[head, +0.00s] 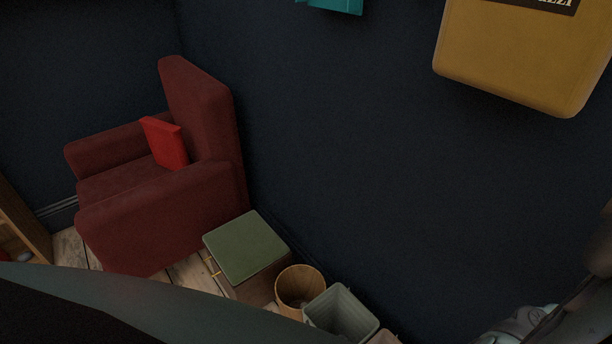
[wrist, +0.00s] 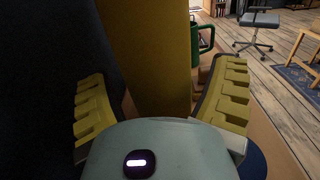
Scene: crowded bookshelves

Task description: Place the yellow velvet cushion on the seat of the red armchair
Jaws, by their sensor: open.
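The red armchair (head: 150,215) stands in the corner at the left of the head view. A bright red cushion-like block (head: 165,143) leans on its seat against the back, and part of the seat (head: 115,185) shows bare. No cushion that I can surely call yellow velvet is in view. My gripper (wrist: 160,85) is open in the wrist view, its two ridged yellow fingers wide apart. A tall dark-yellow thing (wrist: 150,50) stands upright between or beyond the fingers; I cannot tell what it is or whether they touch it.
A green-topped box (head: 246,246), a round tan bin (head: 300,288) and a grey bin (head: 342,315) line the dark wall. A yellow labelled object (head: 520,55) is at upper right. The wrist view shows a green mug (wrist: 195,45), an office chair (wrist: 258,22) and open wooden floor.

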